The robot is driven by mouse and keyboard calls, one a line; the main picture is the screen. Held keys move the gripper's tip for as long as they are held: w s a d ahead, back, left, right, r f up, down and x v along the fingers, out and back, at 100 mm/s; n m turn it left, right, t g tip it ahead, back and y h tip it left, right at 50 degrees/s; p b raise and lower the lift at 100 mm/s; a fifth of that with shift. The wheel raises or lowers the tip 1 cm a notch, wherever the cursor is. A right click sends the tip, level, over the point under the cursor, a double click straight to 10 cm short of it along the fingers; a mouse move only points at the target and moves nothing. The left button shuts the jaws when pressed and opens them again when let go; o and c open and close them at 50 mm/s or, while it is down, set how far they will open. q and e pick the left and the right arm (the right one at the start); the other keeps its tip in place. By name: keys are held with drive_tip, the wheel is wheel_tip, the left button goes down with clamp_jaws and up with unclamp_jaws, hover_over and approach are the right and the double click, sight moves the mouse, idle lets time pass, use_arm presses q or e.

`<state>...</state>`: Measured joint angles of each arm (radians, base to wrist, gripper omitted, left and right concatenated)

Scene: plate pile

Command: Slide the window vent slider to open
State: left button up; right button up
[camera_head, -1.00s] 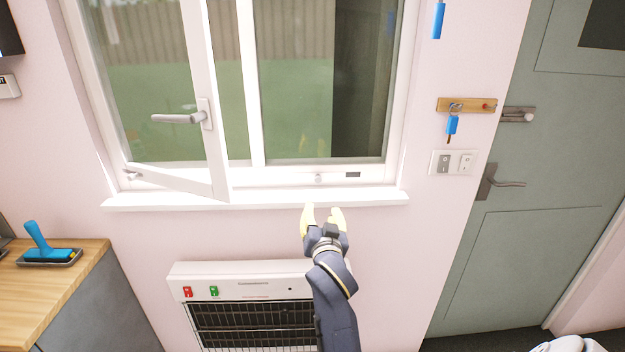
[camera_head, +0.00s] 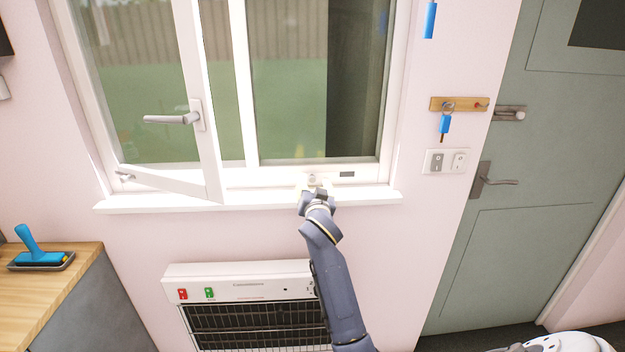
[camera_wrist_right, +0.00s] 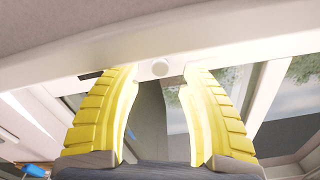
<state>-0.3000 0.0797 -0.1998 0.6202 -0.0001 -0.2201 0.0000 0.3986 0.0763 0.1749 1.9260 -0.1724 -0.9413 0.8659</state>
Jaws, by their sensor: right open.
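The window vent slider is a small pale round knob (camera_head: 311,178) on the white lower frame of the right window pane. A short dark slot (camera_head: 347,174) lies to its right in the head view. My right gripper (camera_head: 314,187) is at the sill, right at the knob. In the right wrist view, its yellow fingers (camera_wrist_right: 160,82) are open, and the knob (camera_wrist_right: 160,68) shows between and just beyond their tips. Contact with the knob cannot be made out. The dark slot also shows in the wrist view (camera_wrist_right: 90,75), partly behind a finger. My left gripper is out of view.
The left window sash (camera_head: 213,120) is ajar, with a grey handle (camera_head: 170,119). The white sill (camera_head: 150,205) juts out under the window. A heater (camera_head: 240,285) stands below. A key rack (camera_head: 459,104) and switches (camera_head: 446,161) are right of the window.

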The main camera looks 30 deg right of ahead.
sight(313, 179)
drive_tip(key=shift+x, duration=1.75)
clamp_jaws()
drive_tip(key=shift+d, duration=0.1)
